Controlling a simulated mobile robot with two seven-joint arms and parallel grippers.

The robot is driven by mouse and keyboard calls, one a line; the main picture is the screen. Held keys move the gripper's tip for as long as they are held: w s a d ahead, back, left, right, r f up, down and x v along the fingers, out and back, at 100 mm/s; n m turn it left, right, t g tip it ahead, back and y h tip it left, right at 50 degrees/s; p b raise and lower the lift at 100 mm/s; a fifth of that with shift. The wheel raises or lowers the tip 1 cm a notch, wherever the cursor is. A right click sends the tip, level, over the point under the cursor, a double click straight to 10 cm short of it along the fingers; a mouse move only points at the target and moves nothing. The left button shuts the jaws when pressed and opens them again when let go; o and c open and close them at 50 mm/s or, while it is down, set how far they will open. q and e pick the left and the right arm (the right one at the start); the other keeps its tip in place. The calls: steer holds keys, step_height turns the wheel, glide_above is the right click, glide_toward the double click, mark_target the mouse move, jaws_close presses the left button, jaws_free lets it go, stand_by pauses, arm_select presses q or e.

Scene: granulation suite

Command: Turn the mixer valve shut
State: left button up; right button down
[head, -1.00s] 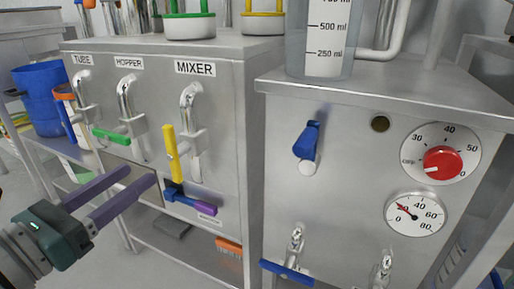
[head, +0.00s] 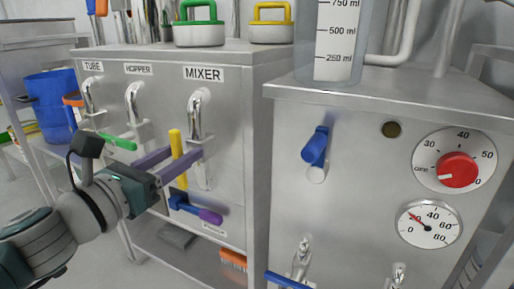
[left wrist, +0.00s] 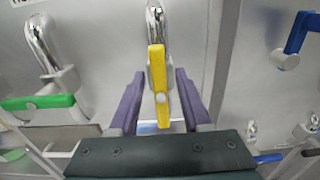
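The mixer valve has a yellow lever handle (head: 175,141) standing upright on a chrome pipe (head: 197,112) under the MIXER label (head: 204,74). In the left wrist view the yellow handle (left wrist: 158,82) runs nearly vertical in the middle. My left gripper (head: 180,156) is open, its two purple fingers on either side of the handle. In the left wrist view my left gripper (left wrist: 160,78) shows a gap between each finger and the handle. The handle's lower part is partly hidden by a finger in the head view. My right gripper is not in view.
A green-handled hopper valve (head: 119,141) is left of the mixer valve. A blue and purple handle (head: 195,208) sits just below. To the right is a panel with a blue lever (head: 315,145), red knob (head: 458,170) and gauge (head: 428,224). Green- and yellow-handled lids stand on top.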

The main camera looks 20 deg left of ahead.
arm_select(q)
jaws_close()
steer(key=shift+m, duration=0.3)
stand_by(0.3)
steer(key=m, duration=0.1)
steer(key=m+b, duration=0.1)
steer(key=m, duration=0.1)
steer(key=m+b, duration=0.1)
steer(key=shift+d+f, duration=0.2)
steer(key=shift+d, duration=0.05)
steer(key=shift+d+f+m+b, duration=0.15)
steer(key=shift+m+b, duration=0.7)
steer(key=shift+m, duration=1.4)
steer(key=shift+d+f+m+b, duration=0.1)
steer(key=shift+m+b, duration=0.75)
steer(key=shift+m, duration=1.35)
steer(key=shift+d+f+m+b, duration=0.15)
steer(key=shift+m+b, duration=0.7)
steer(key=shift+m, duration=1.4)
steer(key=shift+a, duration=0.1)
